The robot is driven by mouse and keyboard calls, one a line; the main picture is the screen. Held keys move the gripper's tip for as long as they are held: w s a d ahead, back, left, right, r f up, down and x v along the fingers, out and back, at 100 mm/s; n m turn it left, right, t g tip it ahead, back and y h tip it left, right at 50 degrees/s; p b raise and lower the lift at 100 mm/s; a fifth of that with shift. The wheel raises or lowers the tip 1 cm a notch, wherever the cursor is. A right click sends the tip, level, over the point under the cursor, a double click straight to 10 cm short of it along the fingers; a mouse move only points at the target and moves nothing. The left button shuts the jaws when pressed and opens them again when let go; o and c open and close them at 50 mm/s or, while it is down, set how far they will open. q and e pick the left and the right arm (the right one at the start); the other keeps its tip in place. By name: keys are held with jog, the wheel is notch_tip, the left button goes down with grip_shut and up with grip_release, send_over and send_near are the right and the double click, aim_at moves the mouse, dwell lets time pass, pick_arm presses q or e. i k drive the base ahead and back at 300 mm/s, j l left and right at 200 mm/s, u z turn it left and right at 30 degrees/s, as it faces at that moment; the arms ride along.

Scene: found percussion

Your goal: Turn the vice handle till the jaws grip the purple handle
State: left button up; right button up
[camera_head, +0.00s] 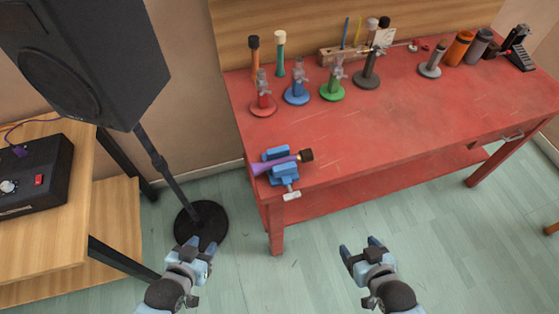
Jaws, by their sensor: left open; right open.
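A blue vice (285,174) is mounted at the near left corner of the red workbench. A purple handle (266,166) with a dark brown head (306,156) lies across the vice between its blue jaws. Whether the jaws touch it cannot be told. The vice handle (291,196), a pale bar, shows at the vice's front, just off the bench edge. My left gripper (200,246) is open and empty, below and left of the vice. My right gripper (360,249) is open and empty, below and right of the vice. Both are apart from it.
The red workbench (420,115) carries several coloured stands at the back left, a wooden rack (343,54), and cylinders at the right. A black speaker (85,60) on a stand with a round base (201,224) is at left. Floor before the bench is clear.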

aim_at(291, 194)
jog(key=k+j+u, duration=0.3)
jog(key=j, duration=0.35)
jog(key=k+j+u, duration=0.15)
jog(key=j, duration=0.25)
